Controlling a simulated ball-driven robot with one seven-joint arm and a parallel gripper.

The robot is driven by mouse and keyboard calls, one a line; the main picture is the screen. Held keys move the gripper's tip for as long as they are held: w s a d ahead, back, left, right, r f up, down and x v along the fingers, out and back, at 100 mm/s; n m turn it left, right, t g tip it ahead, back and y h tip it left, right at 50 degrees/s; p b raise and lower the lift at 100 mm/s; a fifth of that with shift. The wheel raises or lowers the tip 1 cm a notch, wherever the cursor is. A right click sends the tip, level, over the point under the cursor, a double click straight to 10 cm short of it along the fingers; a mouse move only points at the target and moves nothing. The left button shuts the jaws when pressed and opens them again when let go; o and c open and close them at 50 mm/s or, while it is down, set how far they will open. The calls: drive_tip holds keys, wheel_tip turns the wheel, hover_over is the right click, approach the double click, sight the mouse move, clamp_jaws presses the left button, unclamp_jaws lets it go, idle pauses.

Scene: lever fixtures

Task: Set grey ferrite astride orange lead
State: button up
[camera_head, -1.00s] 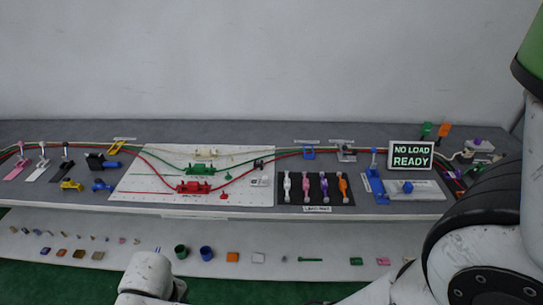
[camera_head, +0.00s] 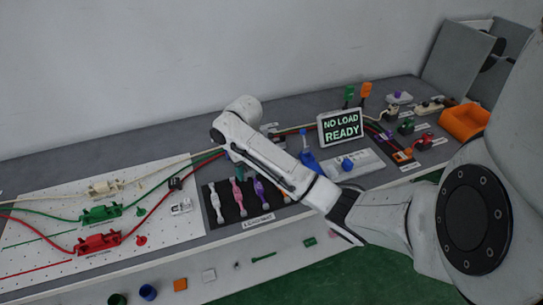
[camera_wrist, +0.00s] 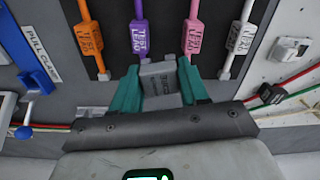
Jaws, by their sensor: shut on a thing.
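My gripper (camera_wrist: 164,90) has teal fingers shut on the grey ferrite (camera_wrist: 160,78), a small grey block with lettering, in the wrist view. The orange lead (camera_wrist: 88,38) hangs upper left there, with a lettered orange sleeve. The ferrite is apart from it, to its right and lower in the picture, below the gap between the purple lead (camera_wrist: 138,38) and the pink lead (camera_wrist: 192,38). In the head view my arm hides most of the orange lead and the ferrite; only a little teal finger (camera_head: 240,173) shows by the rack.
A white lead (camera_wrist: 239,38) is also on the dark rack. Red and green cables with a black clip (camera_wrist: 270,94) run at right. A blue lever (camera_wrist: 27,108) stands at left. The NO LOAD READY sign (camera_head: 341,127) and an orange bin (camera_head: 465,118) are further right on the bench.

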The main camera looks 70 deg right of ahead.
drive_tip(key=s+d, duration=0.2)
drive_tip(key=s+d+r+m, duration=0.1)
drive_tip(key=s+d, duration=0.1)
drive_tip(key=d, duration=0.1)
drive_tip(key=s+d+m, duration=0.1)
drive_tip(key=s+d, duration=0.1)
drive_tip(key=shift+d+r, duration=0.2)
drive_tip(key=shift+d, duration=0.2)
drive_tip(key=shift+a+r+p, duration=0.1)
drive_tip(key=shift+a+p, duration=0.05)
drive_tip(key=shift+p, duration=0.2)
drive_tip(key=shift+f+b, duration=0.95)
drive_tip(key=shift+f, duration=0.7)
drive_tip(key=shift+r+p, duration=0.1)
drive_tip(key=shift+p, duration=0.35)
drive_tip(key=shift+f, duration=0.95)
drive_tip(key=shift+f+b, duration=0.3)
drive_tip(key=shift+f, duration=0.05)
drive_tip(key=shift+f, duration=0.85)
